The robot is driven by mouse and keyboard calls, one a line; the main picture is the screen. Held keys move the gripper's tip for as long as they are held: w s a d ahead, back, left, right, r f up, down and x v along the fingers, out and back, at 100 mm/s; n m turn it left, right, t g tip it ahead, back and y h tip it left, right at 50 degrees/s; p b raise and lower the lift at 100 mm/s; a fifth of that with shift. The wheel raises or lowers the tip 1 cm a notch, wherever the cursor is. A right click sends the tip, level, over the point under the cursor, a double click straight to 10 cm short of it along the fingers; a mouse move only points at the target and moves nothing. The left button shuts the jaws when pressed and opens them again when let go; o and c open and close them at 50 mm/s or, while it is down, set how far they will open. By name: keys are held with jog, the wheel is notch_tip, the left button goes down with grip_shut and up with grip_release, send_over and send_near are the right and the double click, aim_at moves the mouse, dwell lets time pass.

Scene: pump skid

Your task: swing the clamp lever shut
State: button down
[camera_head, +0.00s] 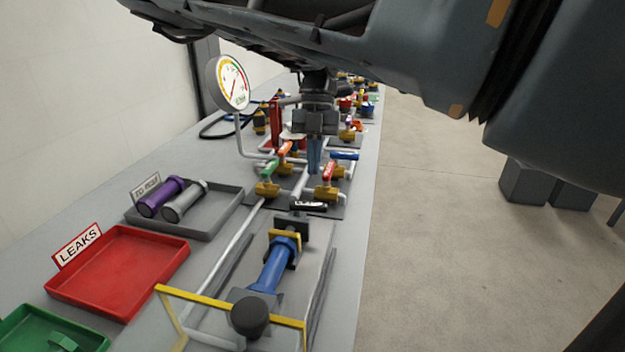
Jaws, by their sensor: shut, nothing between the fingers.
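My gripper (314,168) points down over the valve group in the middle of the bench, with its blue fingers together and empty. A short black lever (308,206) lies crosswise just below and in front of the fingertips, at the far end of the clamping fixture; it may be the clamp lever, but I cannot tell for sure. A gap shows between fingertips and lever. The fixture holds a blue cylinder (272,268) lying lengthwise, with a round black knob (250,317) at its near end.
Valves with red (329,171), orange (285,149), green (268,170) and blue (344,155) handles stand around the gripper. A pressure gauge (232,83) rises behind left. A grey tray (222,212) with two cylinders and a red tray (120,275) lie left. A yellow-edged guard (230,304) stands in front.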

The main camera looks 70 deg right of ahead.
jog(key=v, duration=0.6)
jog(key=shift+d+r, duration=0.25)
jog(key=shift+d, duration=0.05)
